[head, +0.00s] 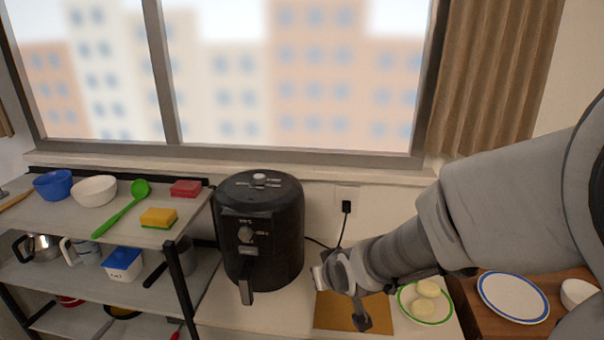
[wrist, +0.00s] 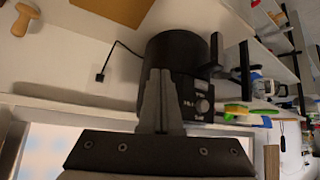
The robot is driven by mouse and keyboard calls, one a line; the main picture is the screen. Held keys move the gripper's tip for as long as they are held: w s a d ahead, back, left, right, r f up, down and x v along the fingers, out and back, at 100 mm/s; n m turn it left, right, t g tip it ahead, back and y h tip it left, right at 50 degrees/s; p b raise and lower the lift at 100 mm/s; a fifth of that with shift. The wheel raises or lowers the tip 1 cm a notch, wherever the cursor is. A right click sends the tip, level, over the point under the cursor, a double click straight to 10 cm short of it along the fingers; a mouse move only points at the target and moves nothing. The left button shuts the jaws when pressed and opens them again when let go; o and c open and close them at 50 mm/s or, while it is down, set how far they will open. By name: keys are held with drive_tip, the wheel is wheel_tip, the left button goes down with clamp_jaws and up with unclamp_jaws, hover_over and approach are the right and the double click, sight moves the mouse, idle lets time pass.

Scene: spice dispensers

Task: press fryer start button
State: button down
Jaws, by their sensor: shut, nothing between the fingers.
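The fryer (head: 280,228) is a tall black air fryer with a front handle, standing upright on the counter right of the shelf. A grey dial (head: 245,234) with small markings sits on its front, and a pale knob sits on top (head: 260,179). I cannot single out the start button for certain. In the wrist view the fryer (wrist: 165,48) appears upside down, its dial (wrist: 202,106) right of my fingers. My gripper (wrist: 160,72) is shut and empty, its fingers overlapping the fryer's body in that view; contact cannot be told. In the head view my wrist is right of the fryer.
A metal shelf (head: 195,222) with bowls, sponges and a green spoon stands left of the fryer. A brown board (head: 335,312) and a green-rimmed plate (head: 440,318) lie to the right. A black plug (head: 347,207) is in the wall behind, below the window.

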drive_tip(key=a+f+m+t+y, duration=0.1)
drive_tip(key=a+f+t+y, duration=0.1)
drive_tip(key=a, duration=0.7)
drive_tip(key=a+f+m+t+y, duration=0.2)
drive_tip(key=a+f+y, duration=0.2)
drive_tip(key=a, duration=0.5)
drive_tip(key=shift+w+a+f+m+y+b, duration=0.2)
drive_tip(key=shift+w+f+m+y+b, duration=0.15)
drive_tip(key=shift+y, duration=0.65)
drive_tip(key=shift+s, duration=0.1)
drive_tip(key=shift+r, duration=0.1)
approach(240, 251)
drive_tip(key=w+a, duration=0.1)
drive_tip(key=a, duration=0.3)
drive_tip(key=shift+w+d+f, duration=0.1)
drive_tip(key=shift+w+f, duration=0.1)
drive_tip(key=shift+w, duration=0.3)
drive_tip(key=shift+w+d+f, duration=0.1)
drive_tip(key=shift+w+f, duration=0.1)
drive_tip(key=shift+w, duration=0.35)
drive_tip(key=shift+w, duration=0.1)
drive_tip(key=shift+w, duration=0.3)
